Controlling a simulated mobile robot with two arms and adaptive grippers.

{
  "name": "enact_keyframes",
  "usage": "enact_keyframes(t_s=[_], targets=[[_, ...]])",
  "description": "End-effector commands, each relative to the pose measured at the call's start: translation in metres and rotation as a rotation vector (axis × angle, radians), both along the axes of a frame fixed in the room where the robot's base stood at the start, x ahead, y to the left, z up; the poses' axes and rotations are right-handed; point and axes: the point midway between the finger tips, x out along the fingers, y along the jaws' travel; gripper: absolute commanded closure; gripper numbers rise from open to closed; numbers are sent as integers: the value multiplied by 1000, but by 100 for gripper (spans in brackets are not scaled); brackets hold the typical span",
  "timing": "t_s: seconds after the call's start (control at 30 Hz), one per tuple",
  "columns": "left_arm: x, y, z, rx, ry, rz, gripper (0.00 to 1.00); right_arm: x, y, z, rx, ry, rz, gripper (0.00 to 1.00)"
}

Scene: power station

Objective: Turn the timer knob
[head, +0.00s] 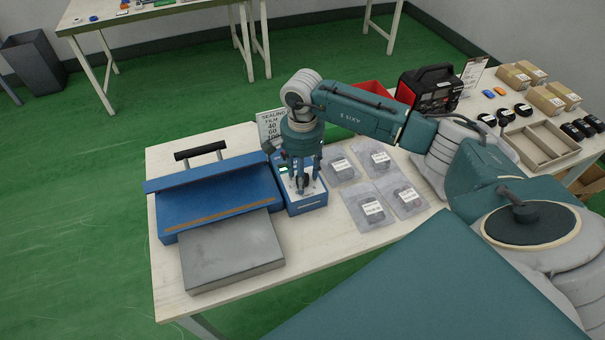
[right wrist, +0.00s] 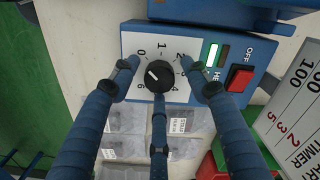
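The timer knob (right wrist: 160,76) is round and black, on the white panel of a blue control box (head: 309,201). A dial of numbers surrounds it, and its white pointer mark is toward the 0 at upper left in the right wrist view. My right gripper (right wrist: 159,68) points down over the panel with its three fingers spread around the knob. Gaps show between the side fingertips and the knob; the third finger is close to its lower edge. My right gripper also shows in the head view (head: 303,185), partly covering the panel. My left gripper is not in view.
The blue sealer (head: 215,200) with a grey plate (head: 231,252) stands left of the box. A red switch (right wrist: 240,78) and a lit green light (right wrist: 212,51) are beside the dial. A settings sign (head: 270,124) stands behind. Bagged parts (head: 373,207) lie right.

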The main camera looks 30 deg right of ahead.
Motion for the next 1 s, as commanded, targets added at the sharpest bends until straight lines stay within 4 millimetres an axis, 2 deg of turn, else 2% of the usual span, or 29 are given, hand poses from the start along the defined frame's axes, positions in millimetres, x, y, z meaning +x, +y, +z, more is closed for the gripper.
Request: enact_keyframes(t_s=[0.03,0.2,0.63,1.0], targets=[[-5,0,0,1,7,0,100,0,0,0,0,0,0,66],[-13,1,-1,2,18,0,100,0,0,0,0,0,0,97],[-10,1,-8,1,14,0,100,1,-1,-1,-2,-3,-79,97],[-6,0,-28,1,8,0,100,1,-1,-1,-2,-4,-376,97]])
